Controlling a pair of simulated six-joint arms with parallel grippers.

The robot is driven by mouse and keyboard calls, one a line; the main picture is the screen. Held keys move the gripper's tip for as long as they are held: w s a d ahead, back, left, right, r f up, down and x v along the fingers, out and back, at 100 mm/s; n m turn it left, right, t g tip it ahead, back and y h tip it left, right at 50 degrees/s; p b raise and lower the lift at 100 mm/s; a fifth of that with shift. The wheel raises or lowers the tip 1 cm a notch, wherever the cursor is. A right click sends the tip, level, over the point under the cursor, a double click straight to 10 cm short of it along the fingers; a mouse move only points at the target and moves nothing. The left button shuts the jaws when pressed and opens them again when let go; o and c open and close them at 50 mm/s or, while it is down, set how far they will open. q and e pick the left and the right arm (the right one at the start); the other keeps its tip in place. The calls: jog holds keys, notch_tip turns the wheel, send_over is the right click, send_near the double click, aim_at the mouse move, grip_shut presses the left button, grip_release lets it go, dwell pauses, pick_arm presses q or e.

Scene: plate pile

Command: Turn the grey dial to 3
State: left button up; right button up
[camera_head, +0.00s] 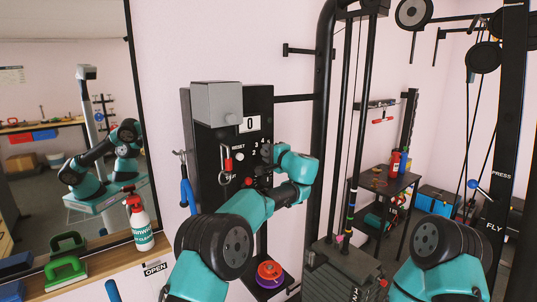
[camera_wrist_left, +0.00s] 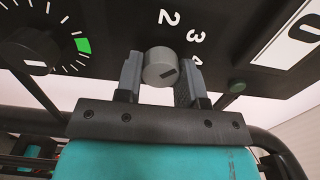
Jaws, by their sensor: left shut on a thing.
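The grey dial (camera_wrist_left: 158,68) is a short round knob on a black panel (camera_wrist_left: 100,50), with a dark line across its face. White numbers 2, 3 and 4 curve around it in the left wrist view. The line slants toward the 4 side, but I cannot tell its exact setting. My left gripper (camera_head: 268,155) reaches the panel in the head view and hides the dial there. In the left wrist view its two fingers sit on either side of the dial, shut on it. My right arm shows at the lower right of the head view; its gripper is out of frame.
A display (camera_head: 250,124) reading 0 is above the dial. A gauge (camera_wrist_left: 40,60) with a green band shares the panel. Weight-machine posts (camera_head: 325,120) stand right of it. A spray bottle (camera_head: 140,225) and green brush (camera_head: 66,273) stand on the left shelf.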

dwell(0.3)
pick_arm(q)
jog(key=o, duration=0.9)
jog(key=shift+s, duration=0.1)
jog(key=v, duration=1.7)
jog(key=shift+d, duration=0.1)
